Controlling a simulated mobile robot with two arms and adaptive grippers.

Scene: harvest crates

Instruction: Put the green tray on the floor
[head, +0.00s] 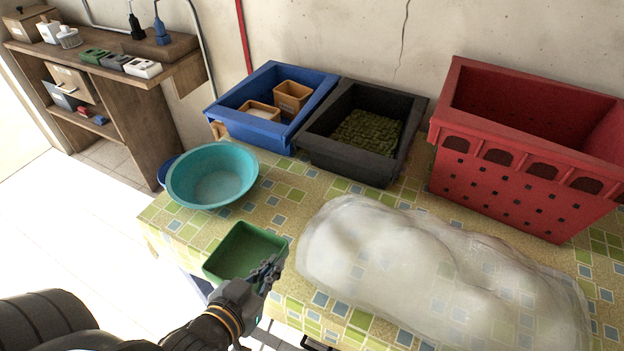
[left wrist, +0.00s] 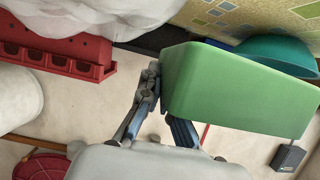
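The green tray (head: 240,250) is at the front edge of the patterned table, below the teal bowl, its open top facing up. My left gripper (head: 268,272) is at the tray's right rim. In the left wrist view the tray (left wrist: 240,92) fills the right side. There one finger of my left gripper (left wrist: 166,108) lies along the tray's edge and the other passes partly behind its wall, so the gripper looks shut on the wall. Whether the tray rests on the table or hangs just above it, I cannot tell. My right gripper is not in view.
The patterned table (head: 190,228) also holds a teal bowl (head: 212,175), blue crate (head: 230,124), black crate (head: 350,170), red crate (head: 500,190) and cloudy plastic-like bundle (head: 400,260). Pale floor (head: 60,230) lies clear left of the table. A wooden shelf (head: 150,115) stands behind.

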